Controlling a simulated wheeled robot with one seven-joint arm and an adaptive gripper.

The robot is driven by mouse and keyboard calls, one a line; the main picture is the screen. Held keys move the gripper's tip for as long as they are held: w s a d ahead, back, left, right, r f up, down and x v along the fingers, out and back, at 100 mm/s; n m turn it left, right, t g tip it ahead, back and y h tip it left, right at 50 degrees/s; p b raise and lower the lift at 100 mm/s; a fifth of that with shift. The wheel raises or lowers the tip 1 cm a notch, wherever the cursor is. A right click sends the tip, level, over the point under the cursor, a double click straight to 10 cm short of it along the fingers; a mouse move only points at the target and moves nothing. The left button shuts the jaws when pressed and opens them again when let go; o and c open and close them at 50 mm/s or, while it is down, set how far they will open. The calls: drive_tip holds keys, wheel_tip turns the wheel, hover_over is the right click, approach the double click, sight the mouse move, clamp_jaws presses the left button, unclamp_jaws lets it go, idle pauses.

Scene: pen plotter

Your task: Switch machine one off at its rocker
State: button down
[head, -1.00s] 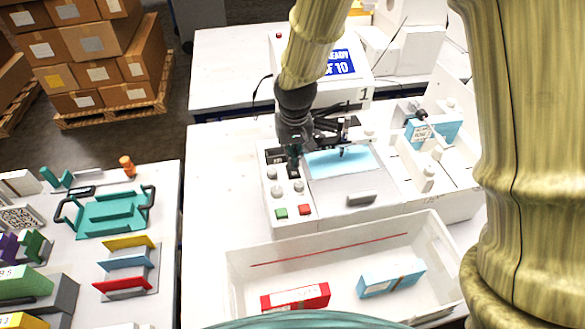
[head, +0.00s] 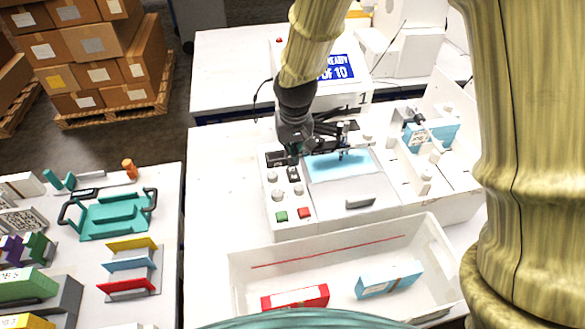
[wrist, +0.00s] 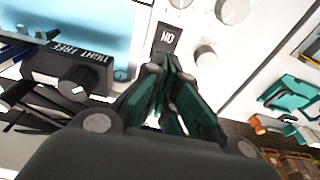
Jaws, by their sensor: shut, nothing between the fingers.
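Machine one (head: 345,190) is a white plotter with a light blue bed, marked 1. Its blue display (head: 338,68) is lit, with "READY" and "OF 10" partly readable. The dark rocker (head: 293,174) sits on the control panel among grey knobs. In the wrist view the rocker (wrist: 167,38) shows its "ON" lettering upside down; which way it is tipped I cannot tell. My gripper (head: 294,160) is shut and empty, just behind the rocker in the head view. In the wrist view the fingertips (wrist: 160,64) cover the rocker's near end; I cannot tell whether they touch.
Green (head: 281,216) and red (head: 304,212) buttons lie at the panel's front. A black knob (wrist: 80,82) stands beside the gripper. A white bin (head: 240,285) holding red and blue boxes is in front. A side table (head: 170,215) carries a teal tray and several holders.

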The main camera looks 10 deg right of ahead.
sight(292, 169)
drive_tip(key=shift+r+p, duration=1.65)
drive_tip(key=shift+r, duration=0.55)
